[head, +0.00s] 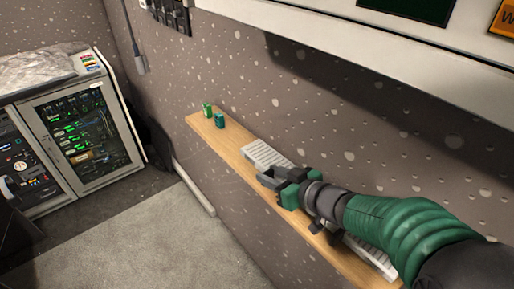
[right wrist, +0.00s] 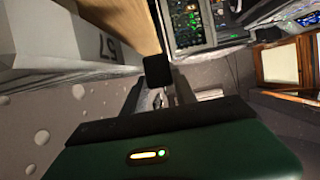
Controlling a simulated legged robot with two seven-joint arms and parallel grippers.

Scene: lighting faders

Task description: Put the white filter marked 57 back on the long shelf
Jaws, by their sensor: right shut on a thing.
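A white slatted filter (head: 262,153) lies at the wall side of the long wooden shelf (head: 233,148), just beyond my right gripper. In the right wrist view a white block marked 57 (right wrist: 104,47) is close up, beside the shelf's wood (right wrist: 115,18). My right gripper (head: 268,178) is over the shelf and shut on the white filter; its fingers and arm hide part of it. Another white slatted stretch (head: 372,256) shows under my right arm; I cannot tell whether it is the same piece. My left gripper is not in view.
Two small green cans (head: 208,109) (head: 219,120) stand at the shelf's far left end. A white overhanging cabinet (head: 330,45) is above the shelf. An equipment rack (head: 82,135) stands at the left. The floor (head: 130,235) between is clear.

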